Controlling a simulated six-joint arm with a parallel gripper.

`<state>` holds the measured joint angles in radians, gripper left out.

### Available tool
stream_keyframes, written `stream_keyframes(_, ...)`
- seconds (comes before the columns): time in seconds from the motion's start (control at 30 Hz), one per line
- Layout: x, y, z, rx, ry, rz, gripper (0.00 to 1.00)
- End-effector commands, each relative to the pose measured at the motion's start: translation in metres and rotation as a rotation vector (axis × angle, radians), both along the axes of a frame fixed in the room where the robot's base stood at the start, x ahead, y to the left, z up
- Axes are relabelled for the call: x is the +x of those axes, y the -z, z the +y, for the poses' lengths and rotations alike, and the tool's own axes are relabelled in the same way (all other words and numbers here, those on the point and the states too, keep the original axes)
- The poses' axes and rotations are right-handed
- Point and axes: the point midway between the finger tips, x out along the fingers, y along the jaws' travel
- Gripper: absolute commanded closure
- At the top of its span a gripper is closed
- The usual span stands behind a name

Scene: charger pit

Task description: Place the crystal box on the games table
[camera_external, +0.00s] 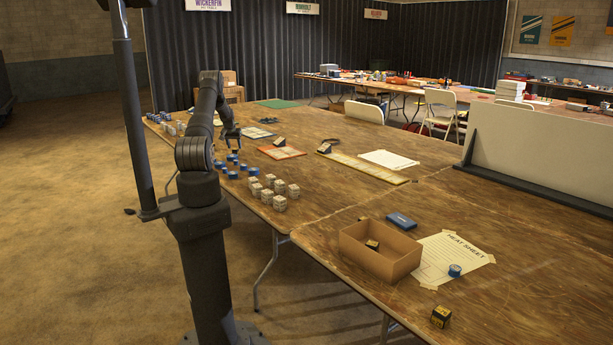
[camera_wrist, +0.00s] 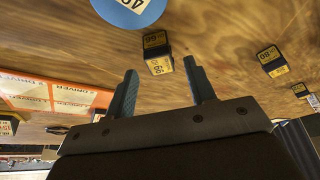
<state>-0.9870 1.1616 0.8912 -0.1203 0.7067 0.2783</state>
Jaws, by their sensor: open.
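My gripper (camera_external: 232,141) is over the far left part of the long wooden table (camera_external: 330,205). In the wrist view its two fingers (camera_wrist: 162,88) are apart with nothing between them. A small black-and-yellow box with numbers (camera_wrist: 157,53) lies just beyond the fingertips, and more such boxes (camera_wrist: 271,60) lie to the right. In the external view another black-and-yellow box (camera_external: 441,316) sits at the near right of the table, and a small dark box (camera_external: 372,245) is inside an open cardboard box (camera_external: 354,241). I cannot tell which thing is the crystal box or which table is the games table.
Several blue pieces (camera_external: 254,171) and beige cubes (camera_external: 279,203) stand near my arm. An orange card (camera_external: 282,152), a yellow strip (camera_external: 362,168) and a heat sheet (camera_external: 450,255) lie on the wood. A grey partition (camera_external: 540,150) stands at right. The middle is mostly clear.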

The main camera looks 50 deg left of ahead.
Motion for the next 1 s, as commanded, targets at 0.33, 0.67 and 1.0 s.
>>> stream_keyframes(0.33, -0.017, -0.059, -0.017, 0.001, 0.0, 0.001, 0.5)
stream_keyframes(0.67, -0.022, -0.076, -0.022, 0.0, 0.0, 0.001, 0.5)
stream_keyframes(1.0, -0.022, -0.074, -0.022, -0.001, 0.0, 0.001, 0.5)
